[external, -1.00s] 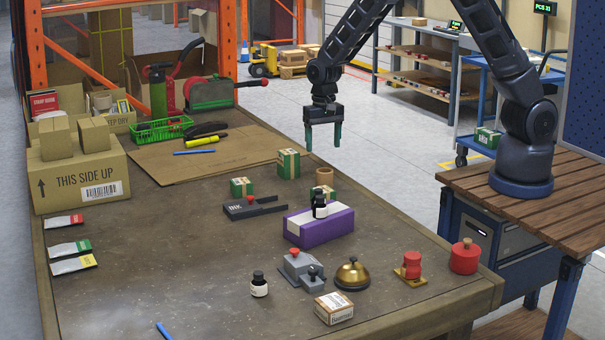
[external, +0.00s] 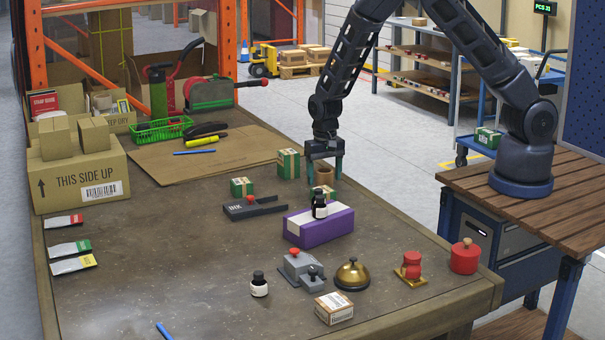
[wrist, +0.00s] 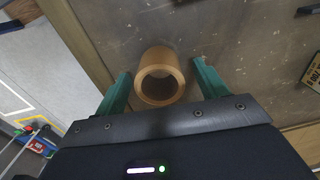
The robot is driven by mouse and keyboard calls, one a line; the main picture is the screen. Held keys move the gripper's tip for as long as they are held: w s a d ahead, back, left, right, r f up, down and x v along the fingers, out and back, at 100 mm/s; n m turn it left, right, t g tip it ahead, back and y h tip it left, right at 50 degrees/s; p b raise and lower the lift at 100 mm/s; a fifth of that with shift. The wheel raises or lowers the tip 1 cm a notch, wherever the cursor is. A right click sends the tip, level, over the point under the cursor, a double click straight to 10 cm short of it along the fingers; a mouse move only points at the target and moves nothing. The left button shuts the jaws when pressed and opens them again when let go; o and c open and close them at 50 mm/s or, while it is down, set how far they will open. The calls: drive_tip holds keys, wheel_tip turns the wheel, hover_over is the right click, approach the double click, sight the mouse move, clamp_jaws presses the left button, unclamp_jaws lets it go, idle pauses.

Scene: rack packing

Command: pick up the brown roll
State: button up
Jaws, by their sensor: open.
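The brown roll (external: 324,177) stands upright near the right edge of the table, behind the purple box in the external view. In the wrist view the roll (wrist: 160,62) shows its hollow end between the two green fingers. My gripper (external: 325,179) is low over it, pointing down. It is open, with a finger on each side of the roll and a gap on both sides in the wrist view (wrist: 160,85). Nothing is held.
A green box (external: 288,163) stands close left of the roll; another green box (external: 241,187) is farther left. The purple box (external: 319,226), with a dark bottle (external: 320,205) on it, is in front.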

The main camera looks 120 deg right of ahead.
drive_tip(key=shift+f, duration=0.35)
drive_tip(key=c, duration=1.1)
drive_tip(key=shift+o, duration=0.2)
